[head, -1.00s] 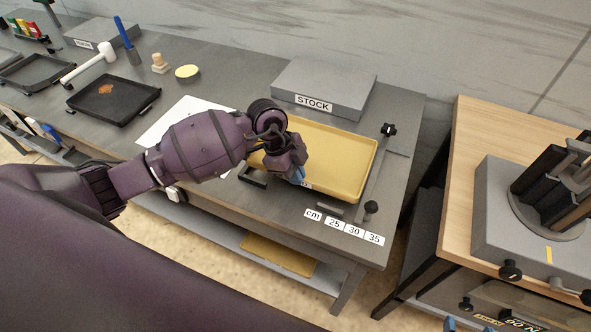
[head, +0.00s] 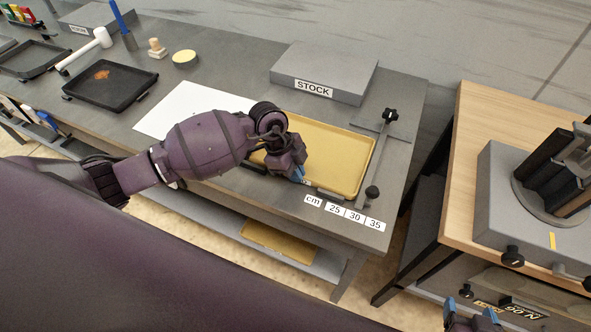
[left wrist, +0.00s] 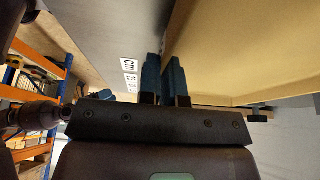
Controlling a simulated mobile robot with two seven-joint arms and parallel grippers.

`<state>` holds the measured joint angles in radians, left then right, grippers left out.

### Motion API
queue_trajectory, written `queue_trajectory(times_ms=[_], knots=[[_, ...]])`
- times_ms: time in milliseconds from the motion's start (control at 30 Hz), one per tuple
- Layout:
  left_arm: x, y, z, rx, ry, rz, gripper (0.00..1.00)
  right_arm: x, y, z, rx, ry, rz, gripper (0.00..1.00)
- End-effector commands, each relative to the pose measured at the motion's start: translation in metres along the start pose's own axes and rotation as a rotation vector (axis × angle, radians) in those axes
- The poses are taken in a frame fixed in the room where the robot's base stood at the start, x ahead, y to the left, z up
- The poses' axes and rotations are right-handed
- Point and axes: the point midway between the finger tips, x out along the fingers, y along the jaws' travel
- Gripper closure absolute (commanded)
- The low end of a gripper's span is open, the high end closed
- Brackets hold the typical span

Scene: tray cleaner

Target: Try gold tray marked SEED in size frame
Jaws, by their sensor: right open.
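The gold tray (head: 335,155) is at the right end of the grey bench, roughly level, between the size frame's right-hand rail (head: 378,155) and a dark bracket on its left. Whether it rests fully on the bench I cannot tell. My left gripper (head: 300,177) is at its near edge; the wrist view shows the blue fingers (left wrist: 163,78) close together at the tray rim (left wrist: 205,98), shut on it. A small white label beside the fingers is mostly covered, so its word is unreadable. My right gripper (head: 470,312) is open and empty at the bottom right.
A grey STOCK block (head: 325,72) stands behind the tray. White size labels (head: 350,214) lie along the front edge. A white sheet (head: 190,110) and dark tray (head: 110,87) lie left. Another gold tray (head: 278,242) is on the lower shelf. A wooden table (head: 470,150) stands right.

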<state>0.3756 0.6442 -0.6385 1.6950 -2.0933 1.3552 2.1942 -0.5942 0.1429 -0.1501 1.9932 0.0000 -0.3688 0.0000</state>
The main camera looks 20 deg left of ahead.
Motion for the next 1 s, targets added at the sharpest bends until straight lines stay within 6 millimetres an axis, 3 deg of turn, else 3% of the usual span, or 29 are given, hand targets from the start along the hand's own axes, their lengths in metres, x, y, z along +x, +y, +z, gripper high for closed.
queue_trajectory(times_ms=[100, 333, 667, 1000], knots=[[-0.001, -0.001, -0.001, 0.001, 0.001, -0.002, 1.0, -0.001, 0.0, 0.002, 0.0, -0.004, 0.001, 0.27], [-0.001, 0.0, 0.0, 0.0, 0.001, -0.001, 0.65, -0.004, 0.001, 0.008, 0.002, -0.017, 0.003, 0.27], [-0.003, 0.0, 0.001, -0.001, -0.001, 0.001, 0.65, -0.004, 0.001, 0.01, 0.002, -0.02, 0.002, 0.27], [-0.055, -0.001, 0.0, 0.002, -0.001, -0.003, 0.65, 0.0, 0.0, 0.002, 0.0, -0.005, 0.0, 0.27]])
